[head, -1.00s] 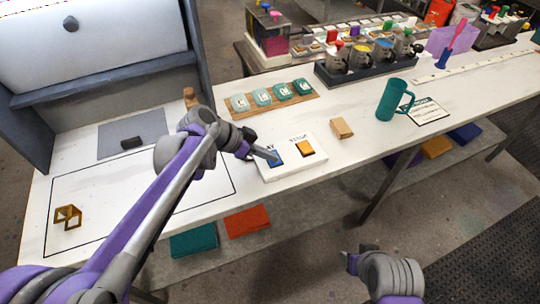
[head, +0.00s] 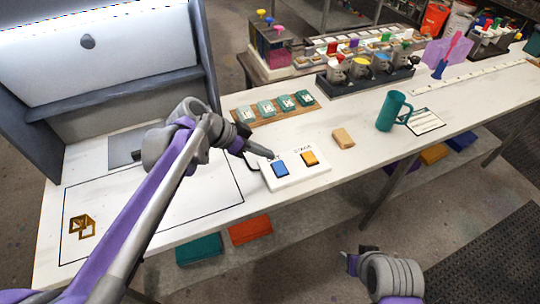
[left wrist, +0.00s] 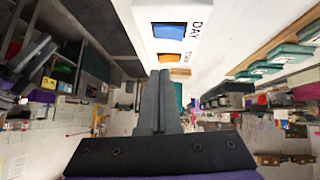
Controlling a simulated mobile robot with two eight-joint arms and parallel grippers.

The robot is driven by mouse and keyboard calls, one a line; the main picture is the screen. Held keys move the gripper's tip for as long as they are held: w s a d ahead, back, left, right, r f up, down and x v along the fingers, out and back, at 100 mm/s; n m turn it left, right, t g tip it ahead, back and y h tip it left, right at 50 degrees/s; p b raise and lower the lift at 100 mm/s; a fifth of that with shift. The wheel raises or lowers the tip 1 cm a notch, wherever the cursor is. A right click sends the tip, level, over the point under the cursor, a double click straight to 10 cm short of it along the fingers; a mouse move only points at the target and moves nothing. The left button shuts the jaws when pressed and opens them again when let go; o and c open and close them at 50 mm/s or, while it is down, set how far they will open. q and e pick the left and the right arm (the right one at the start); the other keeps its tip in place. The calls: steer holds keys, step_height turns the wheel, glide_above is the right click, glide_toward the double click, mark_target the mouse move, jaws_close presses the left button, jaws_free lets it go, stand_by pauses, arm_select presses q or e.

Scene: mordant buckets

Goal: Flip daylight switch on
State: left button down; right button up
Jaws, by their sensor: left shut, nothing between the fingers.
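A white switch panel (head: 296,178) lies on the table, with a blue rocker switch (head: 280,169) labelled DAY and an orange rocker switch (head: 309,158) to its right. My left gripper (head: 270,155) is shut and empty, its tips just behind the blue switch near the label. In the left wrist view the shut fingers (left wrist: 160,74) point toward the panel, with the blue switch (left wrist: 170,30) and the orange switch (left wrist: 171,59) beyond. I cannot tell which way the blue switch is tipped. My right gripper (head: 356,256) hangs off the table's front; its opening is unclear.
A wooden block (head: 343,138) and a teal mug (head: 391,110) stand right of the panel. A wooden tray (head: 243,124) with several teal pieces lies behind it. A large grey cabinet (head: 125,85) stands at the left. The table's front edge is close to the panel.

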arm_select(q)
steer(key=v, duration=0.3)
steer(key=s+v, duration=0.1)
steer(key=v, duration=0.1)
steer(key=shift+s+d+r, duration=0.1)
steer(key=shift+d+r, duration=0.1)
steer(key=shift+r, duration=0.2)
steer(key=shift+s, duration=0.1)
steer(key=s+a+f+n+t+y, duration=0.1)
steer(key=s+a+f+n+y, duration=0.3)
steer(key=s, duration=0.5)
steer(key=s+a+f+n+t+y, duration=0.1)
steer(key=s+a+f+n+y, duration=0.3)
steer(key=s+f+n, duration=0.3)
step_height(320, 180, down, 4)
steer(key=shift+s+r+n+y+p, duration=0.2)
steer(key=shift+s+n+y+p, duration=0.15)
steer(key=shift+s, duration=0.85)
